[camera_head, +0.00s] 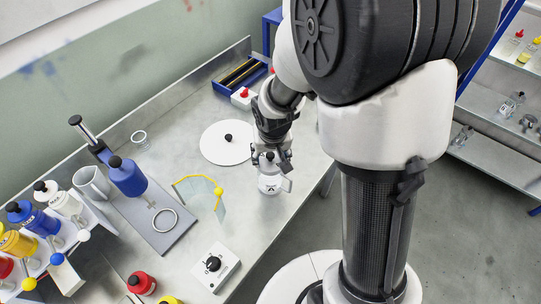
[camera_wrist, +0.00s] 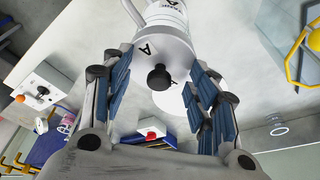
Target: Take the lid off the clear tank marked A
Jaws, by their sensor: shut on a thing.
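The tank marked A (camera_head: 269,185) stands on the metal bench, a pale pot with a handle on its right side. It also shows at the top of the wrist view (camera_wrist: 166,14). Its grey lid (camera_wrist: 150,50), marked A, has a black knob (camera_wrist: 160,78) that faces the wrist camera. My gripper (camera_head: 272,158) is over the tank, its fingers on both sides of the lid, shut on it. In the wrist view my gripper (camera_wrist: 160,95) frames the knob. The fingers partly hide the lid's rim, and I cannot tell whether it touches the tank.
A white disc with a black knob (camera_head: 227,150) lies left of the tank. A yellow-edged clear shield (camera_head: 207,190) stands front left. A control box (camera_head: 215,267) is near the bench's front edge. A blue tray (camera_head: 255,74) is behind. Bottles (camera_head: 128,178) crowd the left.

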